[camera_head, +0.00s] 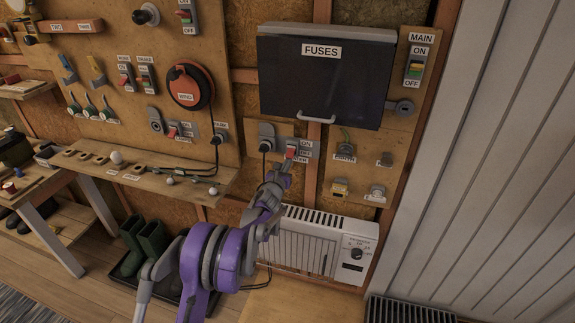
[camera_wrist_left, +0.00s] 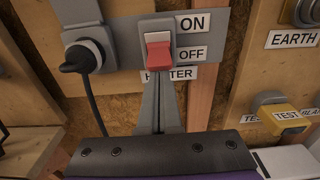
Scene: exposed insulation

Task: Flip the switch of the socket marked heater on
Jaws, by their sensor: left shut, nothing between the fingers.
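The heater socket's grey plate (camera_head: 305,147) is on the wall below the fuse box, with a black plug and cord (camera_head: 266,144) at its left. Its red and white rocker switch (camera_wrist_left: 158,50) sits beside an ON label (camera_wrist_left: 192,22) above and an OFF label (camera_wrist_left: 192,53) below. The rocker's red lower part faces out. The heater label (camera_wrist_left: 180,73) is partly hidden behind my fingers. My left gripper (camera_head: 284,169) is shut and empty, its tips just below the switch; in the left wrist view they (camera_wrist_left: 160,82) appear close to its lower edge. Contact cannot be told. My right gripper is not visible.
A white heater (camera_head: 310,240) stands below the socket. The fuse box (camera_head: 325,80) with its handle is above. An earth terminal (camera_head: 345,148) and a yellow test piece (camera_head: 340,187) are to the right. A wooden shelf (camera_head: 190,190) juts out at left.

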